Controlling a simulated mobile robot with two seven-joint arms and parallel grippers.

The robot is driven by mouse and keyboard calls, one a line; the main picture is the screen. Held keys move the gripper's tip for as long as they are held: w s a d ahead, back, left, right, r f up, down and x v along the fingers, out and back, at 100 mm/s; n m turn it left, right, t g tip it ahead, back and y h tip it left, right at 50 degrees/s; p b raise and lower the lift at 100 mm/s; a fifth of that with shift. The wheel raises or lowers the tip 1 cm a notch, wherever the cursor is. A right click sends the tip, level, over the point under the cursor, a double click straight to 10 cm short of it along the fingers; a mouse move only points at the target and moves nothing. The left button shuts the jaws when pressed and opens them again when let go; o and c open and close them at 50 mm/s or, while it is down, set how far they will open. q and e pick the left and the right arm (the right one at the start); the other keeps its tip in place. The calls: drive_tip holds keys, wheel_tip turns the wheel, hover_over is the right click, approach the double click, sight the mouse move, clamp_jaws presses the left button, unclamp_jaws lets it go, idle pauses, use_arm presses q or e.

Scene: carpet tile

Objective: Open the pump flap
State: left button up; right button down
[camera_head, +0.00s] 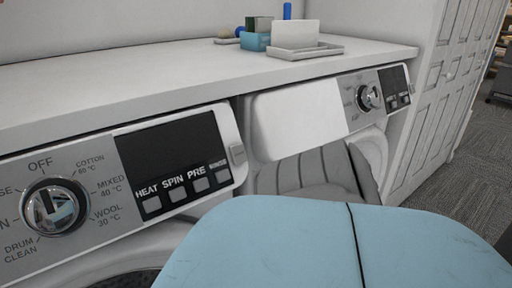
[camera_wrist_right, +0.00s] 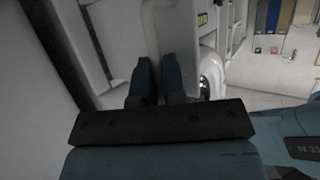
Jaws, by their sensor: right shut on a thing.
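In the right wrist view, my right gripper (camera_wrist_right: 155,68) has its two dark blue fingers against a pale grey-white panel. The fingers are a little apart, and a pale part that looks like the pump flap (camera_wrist_right: 151,46) shows between them. Its outline and hinge are hard to make out, so how far it stands open cannot be told. In the head view, the left washing machine (camera_head: 90,210) has a dial and a dark display, and the right washing machine (camera_head: 300,118) stands beside it. Neither gripper shows in the head view; my own blue body covers the lower middle.
A white countertop (camera_head: 180,80) runs above both machines.

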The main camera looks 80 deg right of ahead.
drive_tip(key=shift+w+d, duration=0.2)
drive_tip(key=shift+w, duration=0.1)
drive_tip(key=c, duration=1.5)
unclamp_jaws()
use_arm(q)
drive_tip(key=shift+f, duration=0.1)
use_arm(e)
drive_tip(key=shift+a, duration=0.1)
drive_tip(key=shift+s, duration=0.2)
drive_tip(key=shift+s, duration=0.1)
use_arm(q)
drive_tip(key=p, duration=0.1)
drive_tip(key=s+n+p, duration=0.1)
drive_tip(key=p, duration=0.1)
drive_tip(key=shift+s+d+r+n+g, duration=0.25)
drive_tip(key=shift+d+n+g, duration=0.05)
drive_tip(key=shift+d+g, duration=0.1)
use_arm(e)
drive_tip(key=v, duration=1.3)
drive_tip(key=shift+s+r, duration=0.15)
drive_tip(key=shift+s, duration=0.1)
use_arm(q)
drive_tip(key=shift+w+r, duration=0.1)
